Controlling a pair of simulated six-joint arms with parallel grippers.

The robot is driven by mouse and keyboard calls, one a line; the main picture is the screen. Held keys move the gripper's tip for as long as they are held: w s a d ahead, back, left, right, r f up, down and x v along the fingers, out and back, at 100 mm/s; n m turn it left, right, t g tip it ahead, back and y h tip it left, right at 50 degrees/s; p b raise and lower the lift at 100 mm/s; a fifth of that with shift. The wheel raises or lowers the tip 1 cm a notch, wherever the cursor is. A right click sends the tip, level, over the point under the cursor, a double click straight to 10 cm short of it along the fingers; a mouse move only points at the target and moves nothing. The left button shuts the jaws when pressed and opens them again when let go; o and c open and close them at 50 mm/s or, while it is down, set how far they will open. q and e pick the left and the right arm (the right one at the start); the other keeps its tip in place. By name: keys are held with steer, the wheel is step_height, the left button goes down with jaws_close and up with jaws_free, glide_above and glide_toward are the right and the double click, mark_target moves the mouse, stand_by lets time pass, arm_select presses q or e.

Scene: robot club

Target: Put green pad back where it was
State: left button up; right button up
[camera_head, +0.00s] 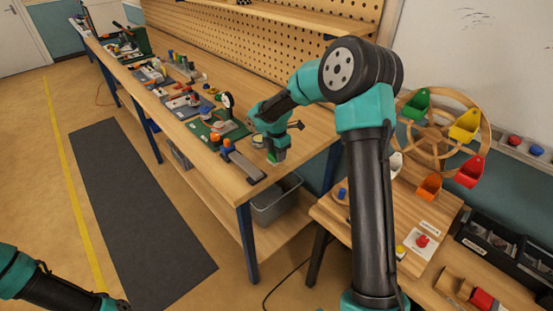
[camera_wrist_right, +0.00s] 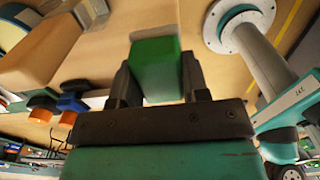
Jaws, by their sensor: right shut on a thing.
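The green pad (camera_wrist_right: 155,62) is a small green block between the two dark fingers of my right gripper (camera_wrist_right: 155,82) in the right wrist view. The fingers are shut on its sides. In the head view my right gripper (camera_head: 276,152) is over the near right end of the long workbench (camera_head: 312,127), and a bit of green shows at its tip. I cannot tell whether the pad touches the bench top. My left arm enters at the lower left of the head view, and its gripper (camera_head: 115,303) is cut by the bottom edge, so its fingers cannot be read.
A grey strip (camera_head: 243,166) with a blue and orange piece lies left of the right gripper. A round dial (camera_head: 227,100) and a green board (camera_head: 232,130) stand just beyond. A wheel with coloured cups (camera_head: 446,128) is at right. The bench's right end is mostly bare.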

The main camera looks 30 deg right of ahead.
steer(key=shift+w+d, duration=0.1)
steer(key=shift+w, duration=0.15)
steer(key=shift+w+d, duration=0.25)
steer(key=shift+w, duration=0.1)
steer(key=shift+s+f, duration=0.1)
steer(key=shift+f, duration=1.7)
steer(key=shift+f, duration=0.15)
steer(key=o, duration=1)
steer(key=shift+c, duration=0.2)
step_height(320, 180, up, 12)
steer(key=shift+r, duration=0.15)
